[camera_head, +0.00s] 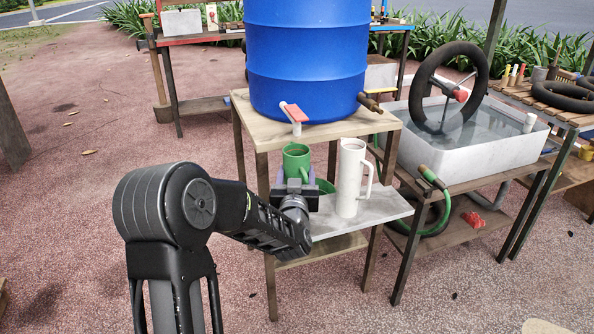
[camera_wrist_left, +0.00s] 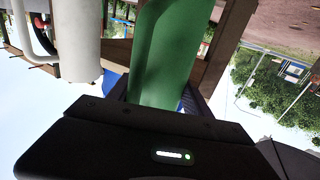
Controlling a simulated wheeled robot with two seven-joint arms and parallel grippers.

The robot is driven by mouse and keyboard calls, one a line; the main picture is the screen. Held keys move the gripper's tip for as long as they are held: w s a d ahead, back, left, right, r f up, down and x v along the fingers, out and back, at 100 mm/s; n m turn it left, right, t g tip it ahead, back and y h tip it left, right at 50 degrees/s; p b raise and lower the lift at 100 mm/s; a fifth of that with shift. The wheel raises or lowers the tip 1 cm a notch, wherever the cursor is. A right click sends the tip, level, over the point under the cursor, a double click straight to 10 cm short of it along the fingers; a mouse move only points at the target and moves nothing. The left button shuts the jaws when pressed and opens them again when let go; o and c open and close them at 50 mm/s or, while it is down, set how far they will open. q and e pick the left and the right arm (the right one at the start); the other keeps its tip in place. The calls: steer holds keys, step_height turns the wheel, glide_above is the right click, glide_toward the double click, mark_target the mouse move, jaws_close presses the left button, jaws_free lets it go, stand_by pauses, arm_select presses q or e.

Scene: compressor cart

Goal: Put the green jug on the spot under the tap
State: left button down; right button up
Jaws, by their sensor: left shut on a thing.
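The green jug (camera_head: 296,158) is in front of the blue barrel, below the tap (camera_head: 293,112) with its red handle. My left gripper (camera_head: 297,188) is shut on the jug; the wrist view shows the green jug (camera_wrist_left: 165,60) upside down in the picture, between the jaws. A grey shelf (camera_head: 370,207) juts out below the barrel's table. The jug's base and the spot under the tap are hidden by my gripper, so I cannot tell whether the jug touches the shelf. My right gripper is not in view.
A tall white jug (camera_head: 349,178) stands on the grey shelf just right of the green jug; it also shows in the left wrist view (camera_wrist_left: 72,40). The blue barrel (camera_head: 305,55) stands on a wooden table (camera_head: 262,135). A white water basin (camera_head: 465,140) is at the right.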

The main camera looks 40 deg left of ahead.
arm_select(q)
steer(key=shift+w, duration=0.1)
steer(key=shift+w+a, duration=0.2)
steer(key=shift+w, duration=0.05)
steer(key=w+a, duration=0.1)
steer(key=w+f, duration=0.1)
steer(key=shift+w+a+f, duration=0.2)
steer(key=shift+w+a, duration=0.15)
steer(key=shift+a, duration=0.05)
steer(key=shift+f+b, duration=0.15)
steer(key=shift+b, duration=0.25)
steer(key=shift+f, duration=0.1)
steer(key=shift+c, duration=2.3)
jaws_free()
steer(key=shift+r, duration=0.2)
